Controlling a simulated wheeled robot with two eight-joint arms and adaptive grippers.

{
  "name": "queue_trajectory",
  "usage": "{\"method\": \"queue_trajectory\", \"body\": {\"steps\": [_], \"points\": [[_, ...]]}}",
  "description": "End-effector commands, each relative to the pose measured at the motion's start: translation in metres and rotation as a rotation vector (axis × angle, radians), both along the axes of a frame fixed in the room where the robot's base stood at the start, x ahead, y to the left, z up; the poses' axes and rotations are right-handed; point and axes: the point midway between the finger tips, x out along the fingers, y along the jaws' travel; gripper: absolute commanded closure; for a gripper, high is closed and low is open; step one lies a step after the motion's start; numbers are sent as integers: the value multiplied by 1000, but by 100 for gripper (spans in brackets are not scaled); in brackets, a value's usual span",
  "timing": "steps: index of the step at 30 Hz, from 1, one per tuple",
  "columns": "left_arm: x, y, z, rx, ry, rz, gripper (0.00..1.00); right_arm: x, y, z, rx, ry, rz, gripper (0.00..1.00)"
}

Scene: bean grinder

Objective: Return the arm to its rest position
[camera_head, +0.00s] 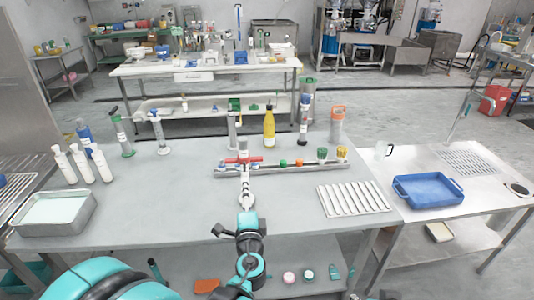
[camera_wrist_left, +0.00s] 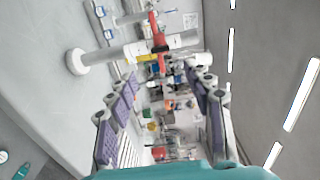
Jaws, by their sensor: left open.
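My left gripper (camera_wrist_left: 160,78) shows in the left wrist view with its two purple-padded fingers spread apart and nothing between them. In the head view my left arm reaches in from the bottom left over the middle of the grey table (camera_head: 130,212). A pale tool with a red cross-piece (camera_head: 243,160) is straight ahead of the wrist. In the left wrist view this pale tool (camera_wrist_left: 150,46) with a round white end is beside the fingers, not between them. The gap between it and the fingers is hard to judge. My right gripper is not in view.
A long rack (camera_head: 300,170) with colored caps is behind the arm. A ribbed tray (camera_head: 352,199) lies to the right, a metal basin (camera_head: 55,212) to the left. White bottles (camera_head: 80,164) and a yellow bottle (camera_head: 269,127) stand farther back. A blue tray (camera_head: 428,190) is on the side table.

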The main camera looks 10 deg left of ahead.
Motion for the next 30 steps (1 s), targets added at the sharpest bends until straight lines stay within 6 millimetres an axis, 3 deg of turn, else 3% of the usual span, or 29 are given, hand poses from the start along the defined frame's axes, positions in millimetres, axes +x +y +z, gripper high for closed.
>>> {"method": "queue_trajectory", "body": {"steps": [4, 8, 12, 15, 19, 24, 30], "points": [[-5, 10, 1, -56, 15, 26, 48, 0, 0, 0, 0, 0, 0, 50], [-25, 39, -2, -245, 65, 112, 48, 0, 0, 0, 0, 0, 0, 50], [-68, 68, -17, -552, 157, 244, 48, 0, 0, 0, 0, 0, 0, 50], [-105, 75, -34, -779, 235, 333, 48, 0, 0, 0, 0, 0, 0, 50], [-155, 64, -55, -1060, 343, 426, 48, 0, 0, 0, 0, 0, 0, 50], [-207, 34, -71, -1342, 462, 496, 48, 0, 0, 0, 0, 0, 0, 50], [-231, 11, -75, -1485, 528, 518, 48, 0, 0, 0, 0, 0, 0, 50]]}}
